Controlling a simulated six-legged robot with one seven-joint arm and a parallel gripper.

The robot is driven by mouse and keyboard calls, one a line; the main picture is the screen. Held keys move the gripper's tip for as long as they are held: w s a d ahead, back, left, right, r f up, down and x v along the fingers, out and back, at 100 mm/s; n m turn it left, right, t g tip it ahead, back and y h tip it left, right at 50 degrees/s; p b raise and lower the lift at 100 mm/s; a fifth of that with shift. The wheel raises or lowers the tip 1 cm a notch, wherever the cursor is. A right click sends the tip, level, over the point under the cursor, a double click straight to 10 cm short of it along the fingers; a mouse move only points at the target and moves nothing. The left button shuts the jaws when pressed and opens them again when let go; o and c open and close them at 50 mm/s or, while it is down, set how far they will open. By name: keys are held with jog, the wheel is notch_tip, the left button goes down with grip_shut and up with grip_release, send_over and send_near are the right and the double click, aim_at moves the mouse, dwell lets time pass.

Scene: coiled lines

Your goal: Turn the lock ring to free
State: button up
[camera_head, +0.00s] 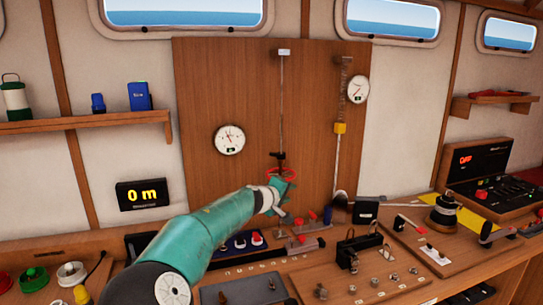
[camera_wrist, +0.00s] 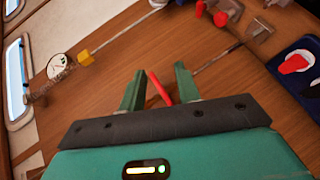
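A red ring (camera_head: 283,174), which I take to be the lock ring, sits low on a thin vertical rod on the wooden panel. Below it, the green fingers of my gripper (camera_head: 277,186) come up close. In the wrist view, the two fingers of my gripper (camera_wrist: 159,70) stand apart, with a slanted red strip of the ring (camera_wrist: 160,88) between them. Wood shows on both sides of the strip, so the fingers look open around it. Whether either finger touches the ring cannot be told. The ring's far part is hidden.
A second rod with a yellow block (camera_head: 340,128) and a round gauge (camera_head: 358,89) is to the right. Another gauge (camera_head: 229,139) is left. A display (camera_head: 143,194) reads 0 m. The console below is crowded with switches and a black-handled fitting (camera_head: 359,246).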

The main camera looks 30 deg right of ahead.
aim_at(272, 155)
jog(key=w+a+r+n+t+h, duration=0.2)
jog(key=w+a+r+n+t, duration=0.25)
jog(key=w+a+r, duration=0.3)
jog(key=shift+g, duration=0.25)
jog(key=x, duration=1.4)
jog(key=shift+w, duration=0.25)
jog(key=shift+c, duration=0.2)
grip_shut()
